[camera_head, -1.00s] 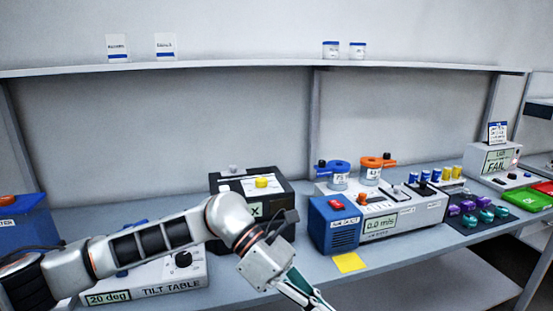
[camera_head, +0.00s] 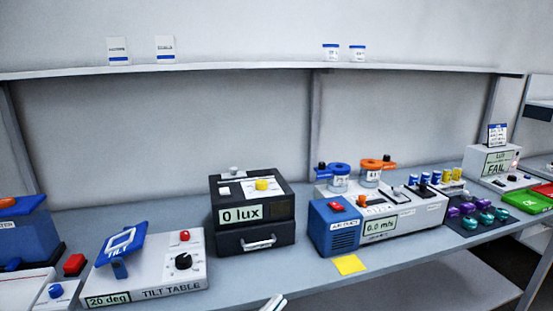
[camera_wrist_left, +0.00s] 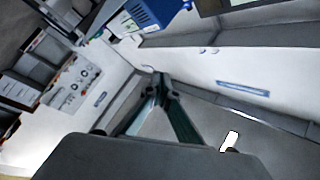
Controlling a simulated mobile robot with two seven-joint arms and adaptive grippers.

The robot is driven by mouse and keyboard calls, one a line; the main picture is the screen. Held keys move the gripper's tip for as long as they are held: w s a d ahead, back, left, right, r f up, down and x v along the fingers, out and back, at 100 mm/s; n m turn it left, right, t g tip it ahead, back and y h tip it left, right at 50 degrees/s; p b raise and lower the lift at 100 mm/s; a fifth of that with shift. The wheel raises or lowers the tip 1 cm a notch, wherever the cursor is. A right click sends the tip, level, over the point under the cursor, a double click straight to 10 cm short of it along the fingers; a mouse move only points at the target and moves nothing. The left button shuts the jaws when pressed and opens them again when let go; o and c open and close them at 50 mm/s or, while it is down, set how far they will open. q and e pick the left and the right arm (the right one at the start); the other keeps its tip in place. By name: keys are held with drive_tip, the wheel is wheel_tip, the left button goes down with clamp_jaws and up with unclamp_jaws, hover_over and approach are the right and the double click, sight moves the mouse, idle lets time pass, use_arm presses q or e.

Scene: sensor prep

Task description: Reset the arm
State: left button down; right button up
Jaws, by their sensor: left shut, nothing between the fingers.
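My left gripper (camera_wrist_left: 161,78) is shut and empty in the left wrist view, its two dark green fingers meeting at the tips. In the head view only a small tip (camera_head: 272,303) of what looks like it shows at the bottom edge, in front of the bench and below the black light box. The rest of my left arm is out of the head view. My right gripper is not in view.
On the bench (camera_head: 310,275) stand a tilt table (camera_head: 150,285), a black box reading 0 lux (camera_head: 252,212), a blue-and-white air duct unit (camera_head: 333,228) and a FAIL display (camera_head: 493,160). A yellow square (camera_head: 350,264) lies in front. A shelf (camera_head: 250,68) runs above.

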use_arm(q)
drive_tip(key=s+a+f+n+g+y, duration=0.1)
drive_tip(key=s+a+f+n+y, duration=0.2)
drive_tip(key=f, duration=0.6)
drive_tip(key=s+a+f+n+g+y, duration=0.2)
drive_tip(key=s+a+f+n+y, duration=0.2)
drive_tip(key=s+a+f+n, duration=0.2)
drive_tip(key=s+a+f+n+g+y, duration=0.2)
drive_tip(key=s+a+f, duration=0.6)
drive_tip(key=f, duration=0.5)
drive_tip(key=a+n+y, duration=0.1)
drive_tip(key=a+n, duration=0.1)
drive_tip(key=shift+a+f+n+y, duration=0.25)
drive_tip(key=shift+a+n+y, duration=0.05)
drive_tip(key=shift+y, duration=0.1)
